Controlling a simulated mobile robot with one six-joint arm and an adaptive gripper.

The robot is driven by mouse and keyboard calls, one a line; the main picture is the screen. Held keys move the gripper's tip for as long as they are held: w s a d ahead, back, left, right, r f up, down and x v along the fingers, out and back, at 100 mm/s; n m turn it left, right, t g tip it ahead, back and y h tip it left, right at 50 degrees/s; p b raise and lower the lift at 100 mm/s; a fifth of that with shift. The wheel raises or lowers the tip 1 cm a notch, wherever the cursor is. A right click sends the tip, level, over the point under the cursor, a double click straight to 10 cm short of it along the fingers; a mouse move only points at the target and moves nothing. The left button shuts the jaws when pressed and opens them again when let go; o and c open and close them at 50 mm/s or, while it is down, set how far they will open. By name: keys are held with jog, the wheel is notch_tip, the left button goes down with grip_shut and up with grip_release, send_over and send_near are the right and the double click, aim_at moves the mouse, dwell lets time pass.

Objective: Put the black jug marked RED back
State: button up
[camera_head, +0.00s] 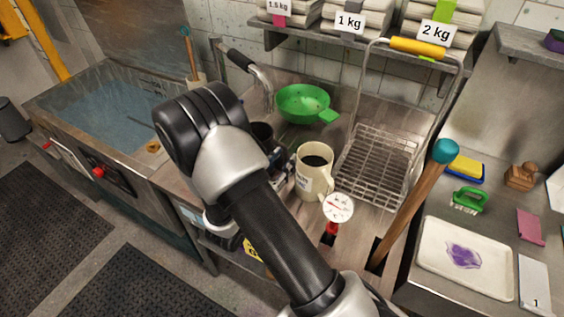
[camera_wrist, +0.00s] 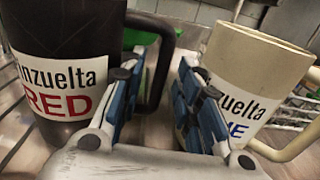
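The black jug (camera_wrist: 60,45), with a white label reading "inzuelta RED", fills the left of the wrist view. Its black handle (camera_wrist: 162,75) extends right, into the gap between the fingers of my gripper (camera_wrist: 166,72). The blue-padded fingers are apart, with space showing beside the handle; firm contact is not visible. A cream jug (camera_wrist: 250,65), its label partly hidden, stands right of the right finger. In the head view, the black jug (camera_head: 262,131) is mostly hidden by my arm, and the cream jug (camera_head: 314,168) stands right of it on the steel counter.
A green strainer (camera_head: 302,101) lies behind the jugs, near a running tap (camera_head: 262,78). A wire rack (camera_head: 382,165) is to the right. A round dial (camera_head: 338,207) and a teal-topped wooden stick (camera_head: 412,208) rise in front. A water-filled basin (camera_head: 108,112) is left.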

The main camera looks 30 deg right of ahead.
jog(key=shift+r, duration=0.1)
jog(key=shift+a+r, duration=0.1)
jog(key=shift+a, duration=0.1)
jog(key=p+v, duration=0.2)
jog(key=v, duration=0.9)
jog(key=shift+s+a+p, duration=0.1)
jog(key=shift+s+p, duration=0.15)
jog(key=shift+p, duration=0.1)
jog(key=shift+s+r, duration=0.15)
jog(key=shift+r, duration=0.2)
jog(key=s+d+r+m+g+y, duration=0.3)
jog(key=s+r+m+g, duration=0.25)
jog(key=s+m, duration=0.2)
jog(key=s+d+r+m+g+y, duration=0.2)
jog(key=s+d+r+m+g, duration=0.3)
jog(key=m, duration=0.3)
jog(key=s+a+r+m+t+y, duration=0.6)
jog(key=a+r+m+y, duration=0.2)
jog(key=a+y, duration=0.2)
jog(key=shift+a, duration=0.6)
